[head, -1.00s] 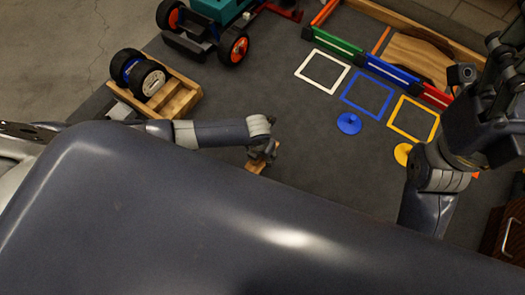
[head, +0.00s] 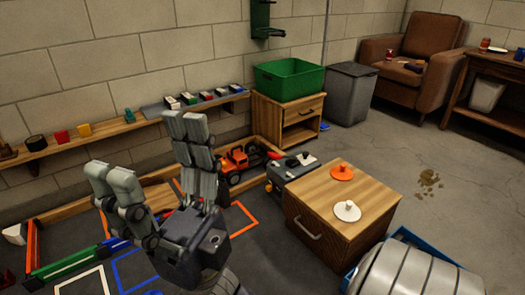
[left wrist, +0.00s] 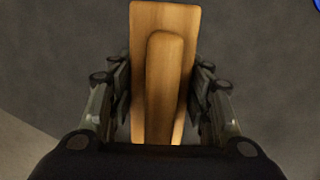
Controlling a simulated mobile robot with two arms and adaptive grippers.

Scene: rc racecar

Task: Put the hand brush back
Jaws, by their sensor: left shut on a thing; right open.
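The hand brush (left wrist: 165,75) appears as a wooden piece with a flat board and a rounded bar in the left wrist view; any bristles are hidden. My left gripper (left wrist: 163,105) is shut on it, one finger on each side. Dark grey floor lies beyond it. The left gripper and the brush are outside the head view. My right gripper (head: 146,165) is open and empty in the head view. Its fingers point up, in front of the wall shelf and the mat.
A wooden cabinet (head: 312,231) with an orange and a white knobbed disc on top stands right of my right gripper. Behind are a green bin (head: 289,76) on a small cabinet, a grey trash can (head: 351,94), an armchair (head: 422,50) and a wall shelf (head: 62,148). Open floor lies at right.

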